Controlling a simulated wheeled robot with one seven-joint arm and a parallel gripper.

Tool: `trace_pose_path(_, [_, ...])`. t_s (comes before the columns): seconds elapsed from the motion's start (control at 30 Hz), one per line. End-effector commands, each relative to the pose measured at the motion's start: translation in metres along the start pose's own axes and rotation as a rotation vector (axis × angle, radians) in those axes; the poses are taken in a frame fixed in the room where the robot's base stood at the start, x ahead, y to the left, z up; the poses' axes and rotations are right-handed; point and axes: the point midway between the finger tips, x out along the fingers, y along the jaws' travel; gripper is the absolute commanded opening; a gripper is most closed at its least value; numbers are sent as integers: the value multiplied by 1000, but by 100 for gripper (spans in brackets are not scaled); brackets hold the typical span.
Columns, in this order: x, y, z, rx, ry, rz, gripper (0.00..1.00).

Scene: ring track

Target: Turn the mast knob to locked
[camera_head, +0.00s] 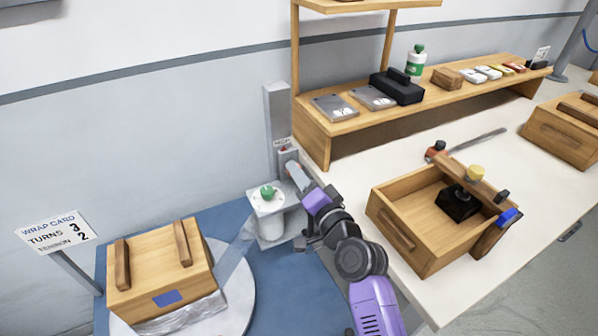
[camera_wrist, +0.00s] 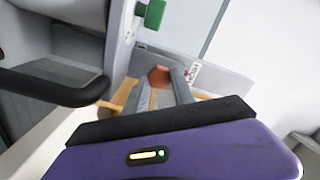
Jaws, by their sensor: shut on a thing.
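The grey mast (camera_head: 271,105) stands upright behind the table's corner, with a small label on its face. My gripper (camera_head: 291,166) reaches up and left to the mast, just below that label. In the wrist view the red mast knob (camera_wrist: 159,74) sits between the tips of my two grey fingers, and my gripper is shut on it. In the head view only a little red shows at the fingertips. The label (camera_wrist: 193,73) beside the knob is tilted and too small to read surely, so the knob's setting cannot be told.
Left of my arm is a white roll with a green knob (camera_head: 268,191), its film stretching to a wrapped wooden crate (camera_head: 150,270) on a turntable. A wrap card (camera_head: 58,232) stands left. Right, the table holds an open wooden box (camera_head: 402,235) and a shelf (camera_head: 350,123).

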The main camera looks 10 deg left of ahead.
Motion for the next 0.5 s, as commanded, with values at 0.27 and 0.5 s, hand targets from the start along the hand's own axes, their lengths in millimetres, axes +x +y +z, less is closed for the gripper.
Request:
trace_pose_path(0.27, [0, 0, 0, 262, -1, 2, 0])
trace_pose_path(0.5, [0, 1, 0, 490, 1, 2, 0])
